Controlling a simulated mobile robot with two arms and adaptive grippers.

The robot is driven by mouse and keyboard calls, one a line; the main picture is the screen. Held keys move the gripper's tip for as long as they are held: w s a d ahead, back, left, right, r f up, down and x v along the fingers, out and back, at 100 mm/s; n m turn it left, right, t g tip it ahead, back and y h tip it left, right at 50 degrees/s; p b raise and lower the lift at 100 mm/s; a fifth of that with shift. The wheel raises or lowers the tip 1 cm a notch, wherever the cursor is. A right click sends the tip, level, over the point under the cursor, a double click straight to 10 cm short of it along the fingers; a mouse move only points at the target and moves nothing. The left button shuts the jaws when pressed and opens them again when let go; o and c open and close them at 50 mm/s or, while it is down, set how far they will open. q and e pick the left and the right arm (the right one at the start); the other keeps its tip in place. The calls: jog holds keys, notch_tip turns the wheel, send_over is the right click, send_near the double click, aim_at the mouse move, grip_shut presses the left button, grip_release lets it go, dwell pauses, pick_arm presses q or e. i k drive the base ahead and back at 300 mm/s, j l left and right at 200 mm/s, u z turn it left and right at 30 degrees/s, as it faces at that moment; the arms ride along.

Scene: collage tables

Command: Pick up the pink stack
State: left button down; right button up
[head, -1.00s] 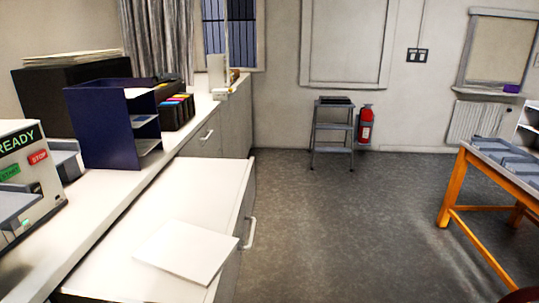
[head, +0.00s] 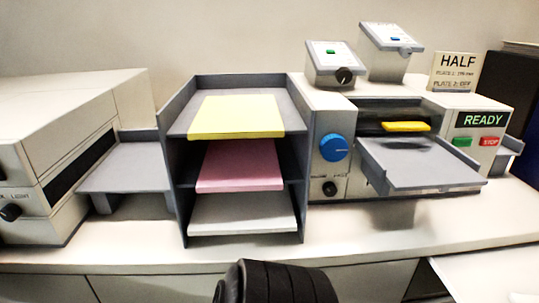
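The pink stack (head: 240,167) of paper lies flat on the middle shelf of a dark grey three-level rack (head: 296,160). Its front edge faces me and sticks out slightly past the shelf. A yellow stack (head: 237,117) lies on the shelf above it, and a white stack (head: 242,214) on the shelf below. The back of the pink stack is in shade under the upper shelf.
Left of the rack is a pale machine (head: 50,215) with a grey outfeed tray (head: 128,167). Right of it is a machine with a blue knob (head: 335,148), a READY panel (head: 482,120) and a protruding grey tray (head: 425,172). The counter front (head: 150,257) is clear.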

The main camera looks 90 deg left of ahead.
aim_at(241, 164)
jog(key=u, duration=2.9)
jog(key=l+u, duration=0.15)
jog(key=l, duration=0.25)
jog(key=k, duration=0.05)
